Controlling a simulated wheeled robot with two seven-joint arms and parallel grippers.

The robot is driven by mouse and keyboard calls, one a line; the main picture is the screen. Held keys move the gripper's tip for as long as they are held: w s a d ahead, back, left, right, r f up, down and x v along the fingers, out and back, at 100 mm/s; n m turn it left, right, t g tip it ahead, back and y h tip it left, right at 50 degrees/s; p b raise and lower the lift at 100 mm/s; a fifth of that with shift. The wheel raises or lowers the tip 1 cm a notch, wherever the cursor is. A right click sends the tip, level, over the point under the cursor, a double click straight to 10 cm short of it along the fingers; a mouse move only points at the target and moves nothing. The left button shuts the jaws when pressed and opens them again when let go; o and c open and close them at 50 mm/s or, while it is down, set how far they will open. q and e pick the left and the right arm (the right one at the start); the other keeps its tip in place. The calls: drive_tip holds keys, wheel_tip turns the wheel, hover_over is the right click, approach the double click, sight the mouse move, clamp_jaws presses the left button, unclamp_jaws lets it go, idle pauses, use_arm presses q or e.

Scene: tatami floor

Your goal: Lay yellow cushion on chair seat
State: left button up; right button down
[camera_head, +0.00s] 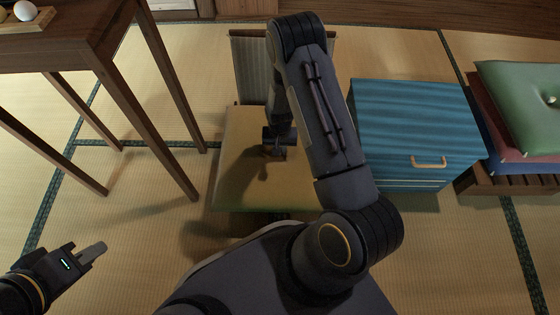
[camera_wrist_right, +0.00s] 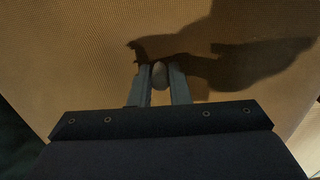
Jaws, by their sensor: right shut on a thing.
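The yellow cushion (camera_head: 240,140) lies flat in front of the chair's grey upright backrest (camera_head: 247,62), over where the seat is. The seat is hidden, and I cannot tell whether the cushion rests on it or hangs just above. My right gripper (camera_head: 277,150) points down at the cushion's middle, partly behind my arm. In the right wrist view, its fingers (camera_wrist_right: 159,80) are shut on a small rounded knob (camera_wrist_right: 160,74) on the cushion's tan-looking top (camera_wrist_right: 90,60).
A wooden table (camera_head: 95,40) with a tray of white round things (camera_head: 28,22) stands at upper left. A blue cabinet (camera_head: 415,120) stands right of the chair. Further right, green, red and blue cushions (camera_head: 520,90) are stacked on a slatted wooden stand (camera_head: 500,182). Front-left tatami is clear.

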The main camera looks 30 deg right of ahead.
wheel_tip(320, 180, down, 9)
drive_tip(key=b, duration=0.4)
drive_tip(key=shift+r, duration=0.15)
drive_tip(key=c, duration=1.4)
unclamp_jaws()
drive_tip(key=shift+o, duration=0.2)
